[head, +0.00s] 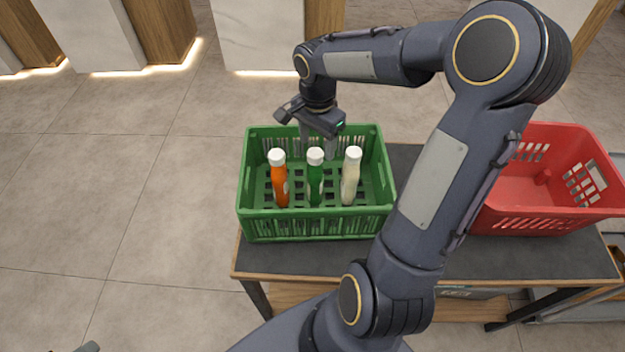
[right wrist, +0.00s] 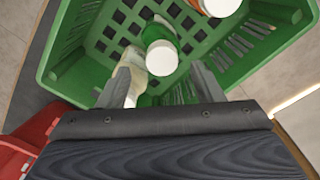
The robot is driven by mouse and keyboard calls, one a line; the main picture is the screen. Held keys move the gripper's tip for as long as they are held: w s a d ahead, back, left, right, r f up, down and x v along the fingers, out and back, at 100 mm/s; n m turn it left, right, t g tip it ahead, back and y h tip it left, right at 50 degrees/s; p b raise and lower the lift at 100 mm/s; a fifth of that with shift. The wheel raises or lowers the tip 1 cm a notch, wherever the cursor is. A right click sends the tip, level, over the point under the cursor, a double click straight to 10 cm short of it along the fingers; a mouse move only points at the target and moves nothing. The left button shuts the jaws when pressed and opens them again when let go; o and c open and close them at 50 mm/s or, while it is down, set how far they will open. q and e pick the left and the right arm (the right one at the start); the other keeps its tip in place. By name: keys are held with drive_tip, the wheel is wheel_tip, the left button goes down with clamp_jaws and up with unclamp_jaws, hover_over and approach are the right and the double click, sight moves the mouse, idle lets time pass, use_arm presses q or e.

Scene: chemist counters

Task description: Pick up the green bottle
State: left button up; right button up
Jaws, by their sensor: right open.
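The green bottle (head: 315,178) with a white cap stands upright in the green crate (head: 316,226), between an orange bottle (head: 280,182) and a cream-white bottle (head: 351,178). My right gripper (head: 318,150) is open and points down at the back of the crate, behind the green bottle. In the right wrist view, the green bottle's white cap (right wrist: 161,57) shows ahead of and between the open fingers (right wrist: 163,82). The cream bottle (right wrist: 131,73) is partly hidden behind the left finger. I cannot tell whether either finger touches a bottle. My left gripper is not clearly visible.
The crate stands on a dark-topped table (head: 400,262). A red basket (head: 545,190) stands at the right on the same table, partly behind my right arm. Floor is open to the left.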

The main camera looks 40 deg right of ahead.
sight(315, 152)
wheel_tip(315, 152, down, 5)
drive_tip(key=b, duration=0.2)
drive_tip(key=shift+w+a+r+b, duration=0.15)
drive_tip(key=shift+r+b, duration=0.05)
drive_tip(key=shift+b, duration=0.2)
drive_tip(key=shift+r, duration=0.1)
clamp_jaws()
